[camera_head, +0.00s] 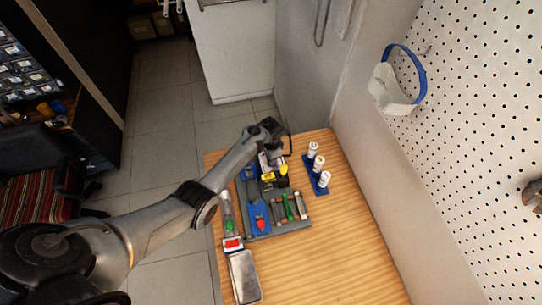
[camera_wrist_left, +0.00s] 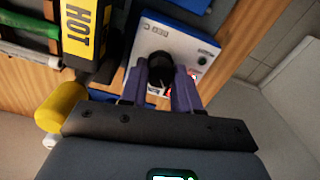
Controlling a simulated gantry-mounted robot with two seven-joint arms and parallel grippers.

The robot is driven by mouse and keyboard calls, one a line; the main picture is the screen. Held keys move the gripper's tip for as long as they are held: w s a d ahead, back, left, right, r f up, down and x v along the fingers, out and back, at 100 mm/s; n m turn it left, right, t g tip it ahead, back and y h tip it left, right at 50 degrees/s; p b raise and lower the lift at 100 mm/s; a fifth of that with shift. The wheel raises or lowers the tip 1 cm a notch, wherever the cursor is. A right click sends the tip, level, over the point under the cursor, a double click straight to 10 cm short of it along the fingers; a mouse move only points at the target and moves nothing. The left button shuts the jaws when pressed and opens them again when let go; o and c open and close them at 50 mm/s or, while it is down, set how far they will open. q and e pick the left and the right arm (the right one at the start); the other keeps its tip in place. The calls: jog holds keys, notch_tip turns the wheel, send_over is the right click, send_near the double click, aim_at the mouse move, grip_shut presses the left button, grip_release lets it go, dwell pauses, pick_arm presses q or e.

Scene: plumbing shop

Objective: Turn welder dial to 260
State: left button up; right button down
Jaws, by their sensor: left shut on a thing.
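The welder shows in the left wrist view as a box with a white face (camera_wrist_left: 172,43), printed letters and a small lit red display partly hidden by a finger. A round black dial (camera_wrist_left: 160,68) sits on that face. My left gripper (camera_wrist_left: 160,90) is shut on the dial, one finger on each side. The number the dial points to cannot be read. In the head view my left arm reaches over the welder (camera_head: 264,161) at the far end of the table and hides much of it.
A black and yellow block marked HOT (camera_wrist_left: 82,30) stands beside the welder. A grey tray (camera_head: 282,230) holds several tools. A blue rack with white cylinders (camera_head: 318,163) stands to the right, and a metal tin (camera_head: 243,277) in front. The table's right front (camera_head: 345,255) is clear.

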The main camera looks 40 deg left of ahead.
pick_arm(q)
jog(key=m, duration=0.3)
jog(key=shift+m+p, duration=0.4)
jog(key=m, duration=0.5)
dwell(0.4)
jog(key=o, duration=1)
jog(key=shift+r, duration=0.1)
jog(key=shift+r+p, duration=1.65)
jog(key=shift+r, duration=3.65)
